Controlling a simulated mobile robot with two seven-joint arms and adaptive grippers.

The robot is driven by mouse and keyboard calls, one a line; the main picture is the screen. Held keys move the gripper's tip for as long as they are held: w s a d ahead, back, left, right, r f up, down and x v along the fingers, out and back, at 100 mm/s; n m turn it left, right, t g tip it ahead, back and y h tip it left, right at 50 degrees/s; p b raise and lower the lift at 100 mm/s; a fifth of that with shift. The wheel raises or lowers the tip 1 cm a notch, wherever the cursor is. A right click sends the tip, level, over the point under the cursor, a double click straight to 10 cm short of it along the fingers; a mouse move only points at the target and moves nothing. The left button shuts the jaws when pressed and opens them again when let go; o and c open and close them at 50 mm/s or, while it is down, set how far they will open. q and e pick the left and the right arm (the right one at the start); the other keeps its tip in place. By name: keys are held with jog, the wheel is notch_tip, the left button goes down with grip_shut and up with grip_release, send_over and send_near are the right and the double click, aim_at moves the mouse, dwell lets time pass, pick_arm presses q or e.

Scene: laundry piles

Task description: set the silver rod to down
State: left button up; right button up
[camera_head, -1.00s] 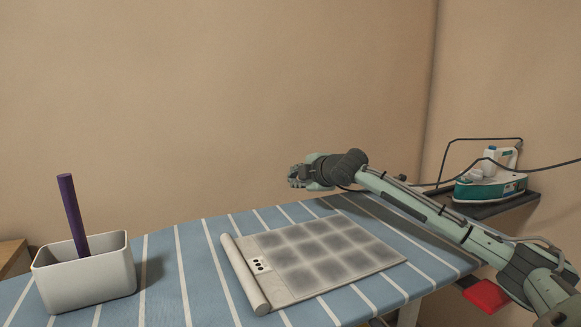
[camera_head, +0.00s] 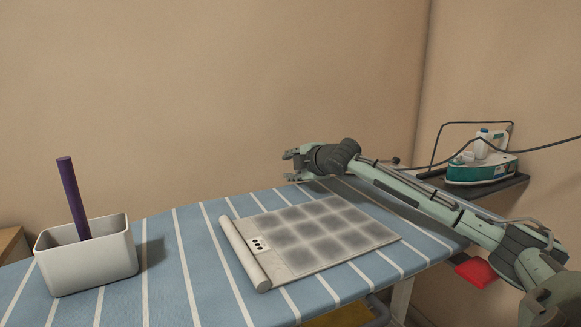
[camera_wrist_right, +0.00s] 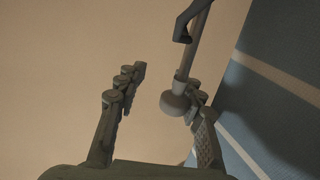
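In the head view my right gripper (camera_head: 287,166) is open beyond the far edge of the ironing board (camera_head: 190,245). I cannot make out the silver rod in the head view. My left gripper is not in view.
On the board lie a grey quilted mat with a rolled edge (camera_head: 310,235) and a white bin (camera_head: 95,262) holding a purple stick (camera_head: 72,195). A teal-and-white iron (camera_head: 482,168) sits on a dark shelf at right. A red item (camera_head: 476,272) is below the board's right end.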

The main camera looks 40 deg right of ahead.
jog(key=shift+v, duration=2.6)
jog(key=shift+s+r, duration=0.1)
jog(key=shift+s, duration=0.2)
jog(key=shift+a+r, duration=0.4)
jog(key=shift+a, duration=0.2)
jog(key=shift+s+a+r, duration=0.2)
jog(key=shift+s+r, duration=0.05)
jog(key=shift+s, duration=0.05)
jog(key=shift+s+d+r, duration=0.15)
jog(key=shift+s+r, duration=0.05)
jog(key=shift+s, duration=0.9)
jog(key=shift+s+d+r, duration=0.15)
jog(key=shift+s+r, duration=0.05)
jog(key=shift+s, duration=0.9)
jog(key=shift+s+a+r, duration=0.1)
jog(key=shift+s+r, duration=0.05)
jog(key=shift+s, duration=0.15)
